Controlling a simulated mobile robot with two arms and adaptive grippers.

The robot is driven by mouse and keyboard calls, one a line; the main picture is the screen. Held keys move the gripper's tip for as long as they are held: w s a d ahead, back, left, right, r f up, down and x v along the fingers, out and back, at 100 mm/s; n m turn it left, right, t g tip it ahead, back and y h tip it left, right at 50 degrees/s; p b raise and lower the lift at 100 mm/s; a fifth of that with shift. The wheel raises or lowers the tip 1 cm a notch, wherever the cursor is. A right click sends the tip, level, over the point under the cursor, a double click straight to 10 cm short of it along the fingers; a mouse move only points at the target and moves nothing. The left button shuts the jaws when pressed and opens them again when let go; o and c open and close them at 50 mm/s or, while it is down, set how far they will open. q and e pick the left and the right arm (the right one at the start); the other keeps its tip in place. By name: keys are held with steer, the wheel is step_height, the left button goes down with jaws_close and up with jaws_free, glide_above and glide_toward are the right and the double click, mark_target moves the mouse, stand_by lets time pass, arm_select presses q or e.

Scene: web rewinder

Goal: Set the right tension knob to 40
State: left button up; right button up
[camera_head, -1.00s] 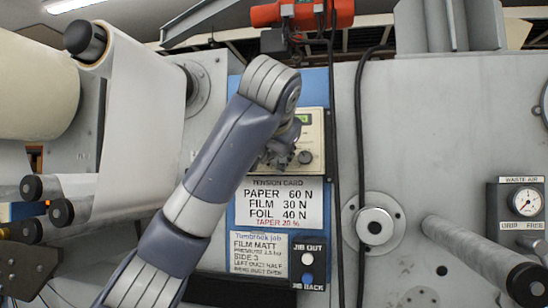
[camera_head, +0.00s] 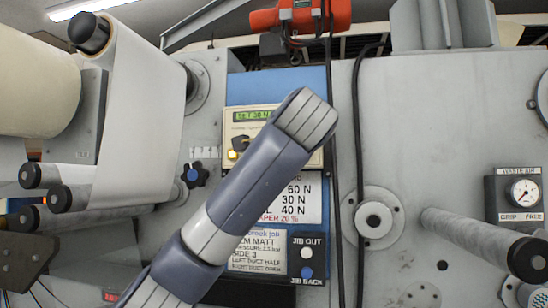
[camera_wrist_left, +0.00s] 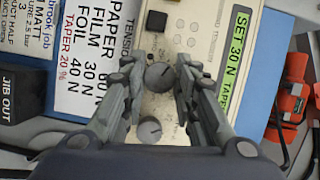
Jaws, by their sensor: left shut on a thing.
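The cream control panel (camera_wrist_left: 205,60) has a green display (camera_wrist_left: 236,50) reading "SET 30 N TAPER"; the rest is cut off. My left gripper (camera_wrist_left: 158,70) is shut on a round grey knob (camera_wrist_left: 160,76), one finger on each side of it. A second round grey knob (camera_wrist_left: 150,130) sits between the fingers' bases, farther right along the panel. A black square-topped control (camera_wrist_left: 156,21) is at the panel's other end. In the head view my left arm covers the knobs and my gripper; the display (camera_head: 252,115) shows "SET 30 N". My right gripper is out of view.
The tension card (camera_wrist_left: 88,45) reads paper 60 N, film 30 N, foil 40 N, taper 20%. A dark star knob (camera_head: 194,174) is left of the panel. Black cables (camera_head: 334,150) hang right of it. A red hoist (camera_head: 302,14) is above.

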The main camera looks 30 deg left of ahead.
arm_select(q)
steer(key=shift+f+m+t+y+b, duration=0.2)
steer(key=shift+m+b, duration=0.1)
steer(key=shift+m, duration=0.25)
steer(key=shift+f+m+t+y+b, duration=0.1)
steer(key=shift+m+t+b, duration=0.15)
steer(key=shift+m, duration=0.3)
steer(key=shift+r, duration=0.1)
steer(key=o, duration=1.1)
steer(key=shift+c, duration=0.2)
steer(key=shift+d, duration=0.1)
steer(key=shift+r, duration=0.1)
steer(key=v, duration=0.7)
steer(key=shift+s+d, duration=0.2)
steer(key=shift+d, duration=0.05)
